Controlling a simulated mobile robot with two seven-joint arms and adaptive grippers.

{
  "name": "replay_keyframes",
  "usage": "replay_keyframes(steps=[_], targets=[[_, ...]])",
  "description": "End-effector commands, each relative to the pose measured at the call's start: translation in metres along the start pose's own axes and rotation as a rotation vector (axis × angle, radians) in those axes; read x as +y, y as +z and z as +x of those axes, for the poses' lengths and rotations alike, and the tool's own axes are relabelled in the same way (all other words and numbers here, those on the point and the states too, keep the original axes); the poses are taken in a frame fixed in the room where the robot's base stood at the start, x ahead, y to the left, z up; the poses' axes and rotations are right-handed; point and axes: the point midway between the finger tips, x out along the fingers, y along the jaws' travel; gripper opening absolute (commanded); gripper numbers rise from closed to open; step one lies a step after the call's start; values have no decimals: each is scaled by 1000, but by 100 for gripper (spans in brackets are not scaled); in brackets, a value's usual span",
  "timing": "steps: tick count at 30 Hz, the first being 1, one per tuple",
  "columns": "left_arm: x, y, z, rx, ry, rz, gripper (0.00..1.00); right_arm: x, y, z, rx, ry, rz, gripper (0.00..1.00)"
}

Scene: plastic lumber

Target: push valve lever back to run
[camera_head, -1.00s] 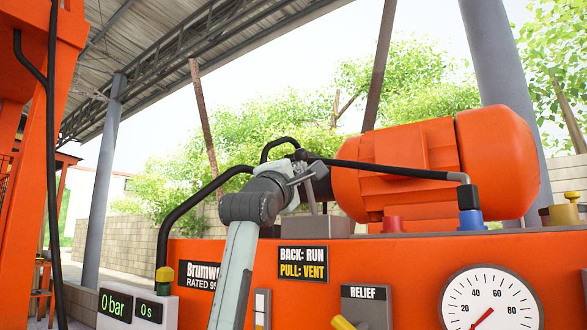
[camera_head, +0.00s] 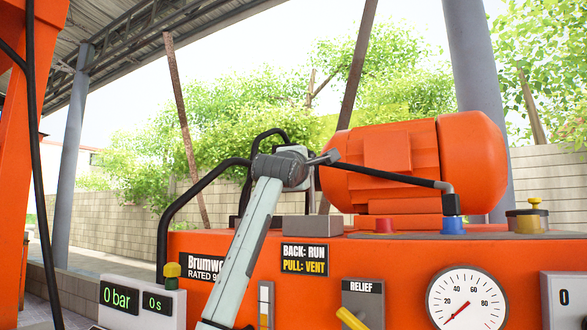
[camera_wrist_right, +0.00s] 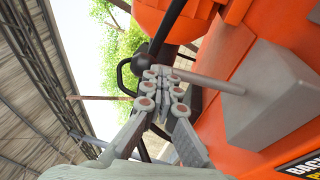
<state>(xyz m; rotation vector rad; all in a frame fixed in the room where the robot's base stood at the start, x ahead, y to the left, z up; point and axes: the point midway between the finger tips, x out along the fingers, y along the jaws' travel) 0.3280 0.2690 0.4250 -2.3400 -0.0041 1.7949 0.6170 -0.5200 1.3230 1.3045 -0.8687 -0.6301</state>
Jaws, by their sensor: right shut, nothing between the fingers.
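The valve's grey block (camera_head: 312,228) sits on the orange machine's top, above the label "BACK: RUN / PULL: VENT" (camera_head: 304,258). My right gripper (camera_head: 325,158) is above the block. In the wrist view its fingers (camera_wrist_right: 162,76) are shut and empty, near the lever's free end. I cannot tell whether they touch it. My left gripper is out of view.
The display (camera_head: 120,299) reads 0 bar. The gauge (camera_head: 467,298) and relief lever (camera_head: 350,318) are on the front.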

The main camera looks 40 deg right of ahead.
Motion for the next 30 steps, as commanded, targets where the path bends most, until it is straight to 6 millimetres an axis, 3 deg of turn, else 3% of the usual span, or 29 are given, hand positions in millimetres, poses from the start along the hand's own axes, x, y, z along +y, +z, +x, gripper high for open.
replay_keyframes(steps=[6,15,30], targets=[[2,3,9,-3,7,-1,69,3,8,23,-1,2,0,0],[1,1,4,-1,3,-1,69,1,13,50,0,3,0,0],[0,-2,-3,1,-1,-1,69,-4,16,68,0,3,0,0]])
